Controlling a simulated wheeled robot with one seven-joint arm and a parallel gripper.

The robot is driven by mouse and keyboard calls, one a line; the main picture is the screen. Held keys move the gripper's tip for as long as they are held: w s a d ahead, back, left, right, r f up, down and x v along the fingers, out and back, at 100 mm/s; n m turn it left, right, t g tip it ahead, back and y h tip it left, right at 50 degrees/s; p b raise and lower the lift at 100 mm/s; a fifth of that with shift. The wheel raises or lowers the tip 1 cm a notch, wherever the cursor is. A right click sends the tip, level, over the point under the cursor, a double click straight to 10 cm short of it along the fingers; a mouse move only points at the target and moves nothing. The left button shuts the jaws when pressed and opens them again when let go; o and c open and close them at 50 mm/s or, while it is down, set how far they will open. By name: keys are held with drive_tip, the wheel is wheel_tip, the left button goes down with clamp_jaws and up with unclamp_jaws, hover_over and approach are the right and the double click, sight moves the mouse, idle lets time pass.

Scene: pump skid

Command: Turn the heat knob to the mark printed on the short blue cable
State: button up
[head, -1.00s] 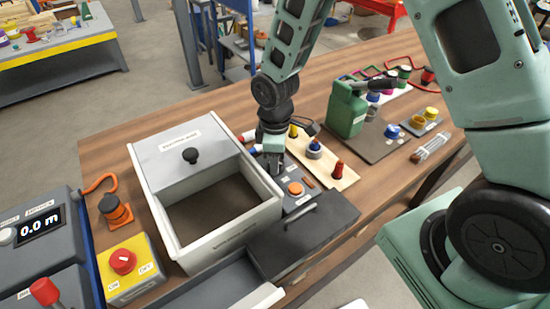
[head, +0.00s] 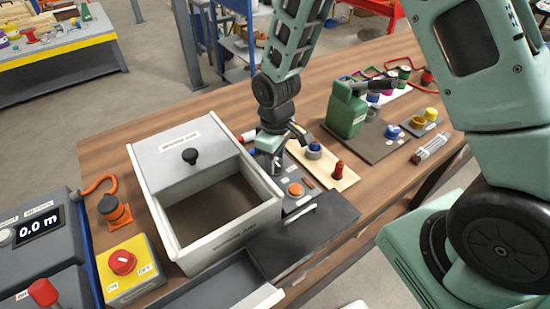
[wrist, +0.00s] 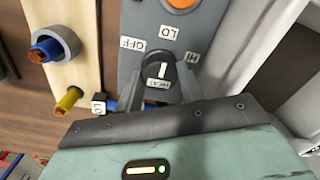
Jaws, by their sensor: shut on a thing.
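The heat knob (wrist: 160,72) is black with a white line on top. It sits on a grey panel (wrist: 150,18) with the marks OFF (wrist: 131,43), LO (wrist: 168,32) and HI (wrist: 193,57) around it. The line points upward in the wrist view, roughly toward LO. My gripper (wrist: 160,88) is shut on the knob, one finger on each side. In the head view my gripper (head: 277,172) is over the panel and hides the knob. A bit of blue cable (wrist: 112,104) shows left of the fingers with a small white tag (wrist: 98,103). I cannot read the tag surely.
An orange button (head: 295,189) is on the same panel. A wooden board (head: 340,179) with coloured plugs lies to the right. An open grey-white box (head: 272,212) stands close on the left. A black handled plate (head: 325,222) lies in front.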

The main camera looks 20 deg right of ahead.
sight(276, 161)
drive_tip(key=o, duration=1)
wheel_tip(276, 161, up, 18)
drive_tip(key=shift+w+d+f+b, duration=0.15)
drive_tip(key=shift+f+b, duration=0.1)
drive_tip(key=shift+b, duration=0.15)
drive_tip(key=s+a, duration=0.2)
drive_tip(key=s, duration=0.5)
drive_tip(key=s+a, duration=0.1)
drive_tip(key=s, duration=0.6)
drive_tip(key=s+a, duration=0.2)
drive_tip(key=s, duration=0.6)
drive_tip(key=shift+s+a, duration=0.1)
drive_tip(key=shift+a, duration=0.25)
